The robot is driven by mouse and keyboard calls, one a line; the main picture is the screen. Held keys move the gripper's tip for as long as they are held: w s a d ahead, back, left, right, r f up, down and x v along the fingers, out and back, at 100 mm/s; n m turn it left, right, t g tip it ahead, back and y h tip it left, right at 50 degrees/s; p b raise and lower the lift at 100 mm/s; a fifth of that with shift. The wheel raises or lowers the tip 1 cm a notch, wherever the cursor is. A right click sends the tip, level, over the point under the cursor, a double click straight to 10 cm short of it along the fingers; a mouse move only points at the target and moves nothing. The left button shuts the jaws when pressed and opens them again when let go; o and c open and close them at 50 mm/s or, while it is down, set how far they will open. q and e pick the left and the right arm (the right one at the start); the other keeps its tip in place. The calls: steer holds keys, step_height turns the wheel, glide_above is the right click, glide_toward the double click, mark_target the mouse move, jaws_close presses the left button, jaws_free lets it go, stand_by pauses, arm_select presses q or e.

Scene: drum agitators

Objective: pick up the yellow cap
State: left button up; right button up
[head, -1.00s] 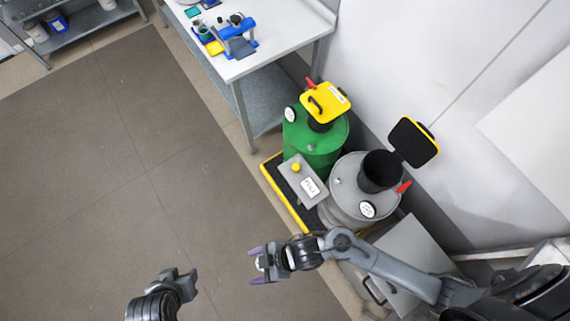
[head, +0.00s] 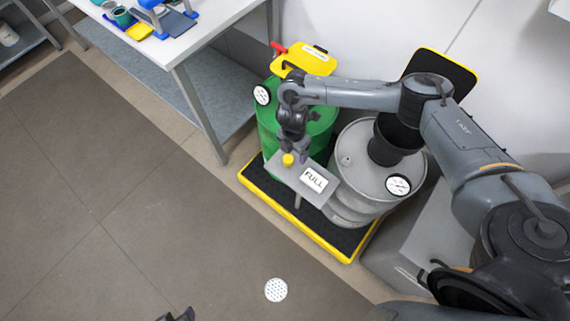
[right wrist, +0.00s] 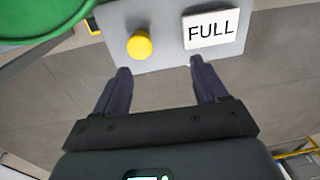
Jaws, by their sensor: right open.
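The yellow cap (head: 288,160) is a small round knob on a grey plate (head: 283,172) between the green and grey drums. It also shows in the right wrist view (right wrist: 139,45). My right gripper (head: 296,156) is at the plate, its fingers close to the cap. In the right wrist view my right gripper (right wrist: 160,69) is open and empty; the cap lies just beyond the fingertips, left of their middle. My left gripper (head: 178,315) barely shows at the bottom edge, and its jaws cannot be made out.
A white FULL label (head: 314,180) is on the plate beside the cap. A white perforated disc (head: 276,290) lies on the floor.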

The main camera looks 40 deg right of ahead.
mark_target(288, 158)
steer(key=shift+w+d+r+t, duration=0.1)
steer(key=shift+w+t, duration=0.05)
steer(key=shift+w, duration=0.3)
steer(key=shift+w+d+r+t, duration=0.1)
steer(key=shift+w+t, duration=0.05)
steer(key=shift+w, duration=0.25)
steer(key=shift+w+a+b, duration=0.1)
steer(key=shift+w+b, duration=0.25)
steer(key=shift+b, duration=0.1)
steer(key=shift+w+a+f+b, duration=0.15)
steer(key=shift+f+b, duration=0.65)
steer(key=shift+f, duration=1.7)
step_height(288, 158, down, 5)
steer(key=shift+r+b, duration=0.1)
steer(key=shift+b, duration=0.95)
arm_select(q)
steer(key=f, duration=0.5)
steer(key=shift+a+f, duration=0.15)
steer(key=shift+a, duration=0.05)
arm_select(e)
steer(key=c, duration=1.1)
